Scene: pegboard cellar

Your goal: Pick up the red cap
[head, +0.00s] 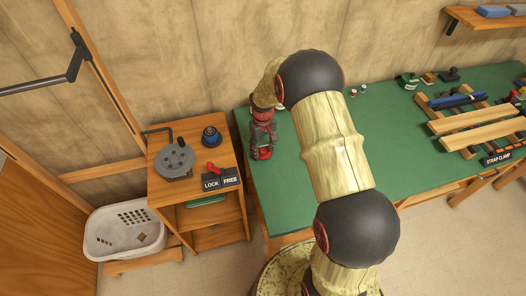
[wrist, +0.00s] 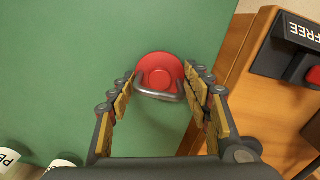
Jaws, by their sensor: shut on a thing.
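The red cap (wrist: 160,68) is round, with a raised disc in its middle. A grey curved metal bar (wrist: 158,95) crosses its near side in the wrist view. My gripper (wrist: 162,82) has one finger on each side of the cap and bar, closed on them at the fingertips. In the head view, my gripper (head: 263,146) points down over the left end of the green bench top, and a bit of the red cap (head: 264,154) shows between its fingers. Most of the cap is hidden there. I cannot tell whether it touches the bench.
A wooden stand with a LOCK/FREE sign (head: 222,181), a red switch and a grey crank disc (head: 174,160) is just left of the bench (head: 300,190). White labelled cylinders (wrist: 62,163) are near in the wrist view. Clamps and wood strips (head: 475,125) fill the bench's right.

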